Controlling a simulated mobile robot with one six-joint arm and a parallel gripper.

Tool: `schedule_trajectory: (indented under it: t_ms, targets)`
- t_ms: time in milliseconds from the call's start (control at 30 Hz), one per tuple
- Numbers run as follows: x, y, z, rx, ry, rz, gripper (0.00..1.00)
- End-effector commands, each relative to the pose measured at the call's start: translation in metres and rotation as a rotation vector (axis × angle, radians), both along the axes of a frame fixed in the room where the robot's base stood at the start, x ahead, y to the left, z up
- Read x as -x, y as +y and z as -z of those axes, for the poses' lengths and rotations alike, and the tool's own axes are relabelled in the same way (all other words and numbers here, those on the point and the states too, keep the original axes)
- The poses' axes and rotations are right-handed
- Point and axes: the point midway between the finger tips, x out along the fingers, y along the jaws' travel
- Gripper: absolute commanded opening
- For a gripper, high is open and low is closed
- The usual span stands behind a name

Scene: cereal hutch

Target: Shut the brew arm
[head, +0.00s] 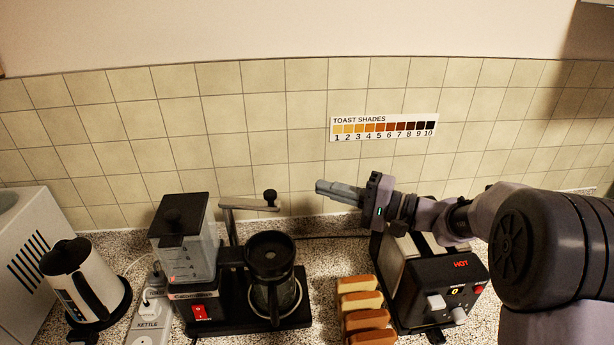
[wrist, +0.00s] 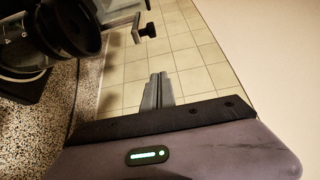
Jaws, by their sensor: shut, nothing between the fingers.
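The coffee maker (head: 203,292) stands on the counter, with a clear water tank on its left and a glass carafe (head: 274,297) under a round black top on its right. Its brew arm (head: 240,204) is a flat grey bar on a post, ending in a black knob (head: 270,196). The bar points right, behind the black top rather than over it. In the wrist view the knob (wrist: 148,31) shows beyond my fingertips. My gripper (head: 320,187) is shut and empty, to the right of the knob and apart from it.
A toaster (head: 440,290) with a lit HOT sign stands under my arm. Several bread slices (head: 362,302) lie left of it. A kettle (head: 85,282), a power strip (head: 150,325) and a grey appliance (head: 25,255) are at the left. The tiled wall (head: 300,120) rises close behind.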

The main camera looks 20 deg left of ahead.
Motion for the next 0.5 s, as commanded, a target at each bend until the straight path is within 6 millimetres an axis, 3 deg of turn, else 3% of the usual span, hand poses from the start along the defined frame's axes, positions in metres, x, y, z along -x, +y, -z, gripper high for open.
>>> schedule_trajectory:
  t_ms: [167, 500]
  targets:
    - [-0.001, 0.026, 0.001, -0.002, -0.003, -0.002, 0.0]
    - [-0.004, 0.1, 0.002, 0.0, -0.002, -0.002, 0.0]
